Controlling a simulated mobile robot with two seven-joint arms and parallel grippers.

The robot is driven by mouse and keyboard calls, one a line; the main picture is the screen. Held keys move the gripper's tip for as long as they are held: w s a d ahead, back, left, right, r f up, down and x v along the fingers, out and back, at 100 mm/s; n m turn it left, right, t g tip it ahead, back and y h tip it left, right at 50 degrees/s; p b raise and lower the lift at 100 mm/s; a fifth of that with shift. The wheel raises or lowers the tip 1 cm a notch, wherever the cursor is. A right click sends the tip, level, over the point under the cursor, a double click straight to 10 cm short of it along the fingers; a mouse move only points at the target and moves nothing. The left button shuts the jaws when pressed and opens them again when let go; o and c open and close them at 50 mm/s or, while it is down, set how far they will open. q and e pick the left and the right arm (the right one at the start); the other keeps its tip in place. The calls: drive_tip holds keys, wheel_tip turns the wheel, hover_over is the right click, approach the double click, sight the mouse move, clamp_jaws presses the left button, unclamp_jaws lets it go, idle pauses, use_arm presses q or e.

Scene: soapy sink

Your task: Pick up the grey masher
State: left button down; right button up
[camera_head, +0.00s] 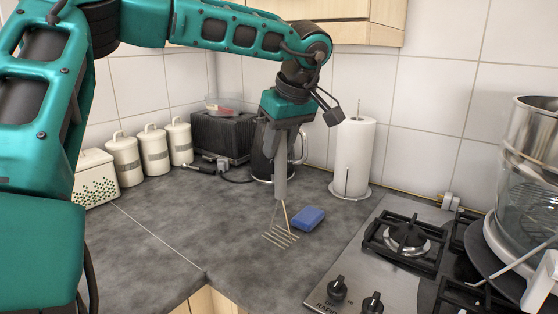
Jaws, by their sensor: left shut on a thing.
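The grey masher (280,233) hangs below my left gripper (281,170), with its slotted head downward near the worktop. I cannot tell whether its head touches the counter. My left gripper is shut on the masher's upper part. The gripper's grey fingers hide part of the masher's handle. My right gripper is not in view.
A blue sponge (308,218) lies right beside the masher. A paper towel roll (354,156) on a stand, a dark toaster (222,136) and white canisters (152,149) stand behind. The counter (165,215) at left is clear.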

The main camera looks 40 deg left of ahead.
use_arm(q)
wheel_tip(320, 180, up, 15)
drive_tip(key=p, duration=0.2)
drive_tip(key=shift+r, duration=0.2)
